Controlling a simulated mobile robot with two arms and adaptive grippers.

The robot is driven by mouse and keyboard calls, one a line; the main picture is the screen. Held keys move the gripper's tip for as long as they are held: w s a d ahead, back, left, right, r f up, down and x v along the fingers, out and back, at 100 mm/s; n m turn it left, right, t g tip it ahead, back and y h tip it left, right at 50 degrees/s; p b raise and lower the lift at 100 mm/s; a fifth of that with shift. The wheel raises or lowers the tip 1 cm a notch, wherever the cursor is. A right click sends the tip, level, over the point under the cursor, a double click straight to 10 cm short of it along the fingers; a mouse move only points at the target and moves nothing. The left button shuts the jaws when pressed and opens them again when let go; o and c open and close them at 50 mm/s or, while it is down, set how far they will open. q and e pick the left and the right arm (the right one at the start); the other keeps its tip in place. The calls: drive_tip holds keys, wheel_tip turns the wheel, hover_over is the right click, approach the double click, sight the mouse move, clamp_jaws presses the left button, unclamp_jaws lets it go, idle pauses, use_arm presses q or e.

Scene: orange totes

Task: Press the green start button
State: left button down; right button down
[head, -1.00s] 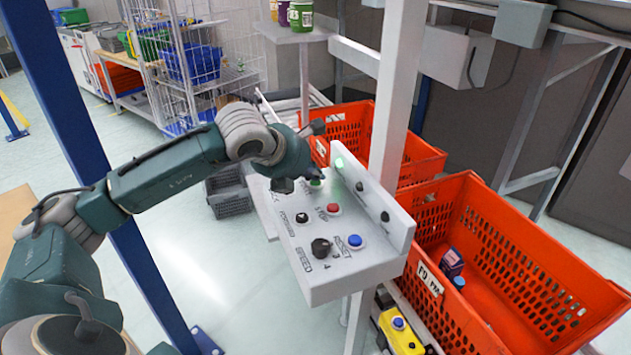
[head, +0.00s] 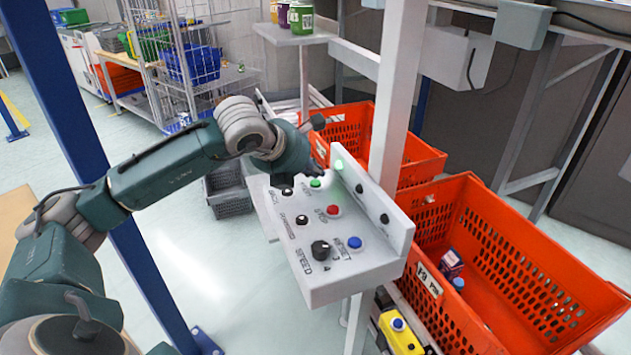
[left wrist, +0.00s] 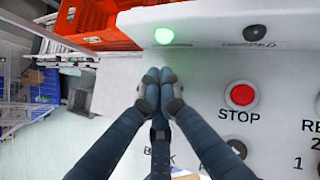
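The green start button (head: 315,183) is on the top face of a grey-white control box (head: 335,285). My left gripper (head: 318,168) is just above and behind the button. In the left wrist view its fingertips (left wrist: 158,75) are pressed together with nothing between them. I cannot tell whether they touch the button. A green lamp (left wrist: 164,36) glows on the box's raised back panel. My right gripper is not in view.
Close by on the box are a red stop button (head: 333,210), a blue reset button (head: 354,243) and black knobs (head: 320,249). A white post (head: 398,100) rises behind. Orange totes (head: 520,250) stand to the right, one holding small items.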

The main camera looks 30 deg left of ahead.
sight(314, 185)
use_arm(q)
drive_tip(key=shift+r+p, duration=1.55)
drive_tip(key=shift+r, duration=1.05)
drive_tip(key=shift+f, duration=0.15)
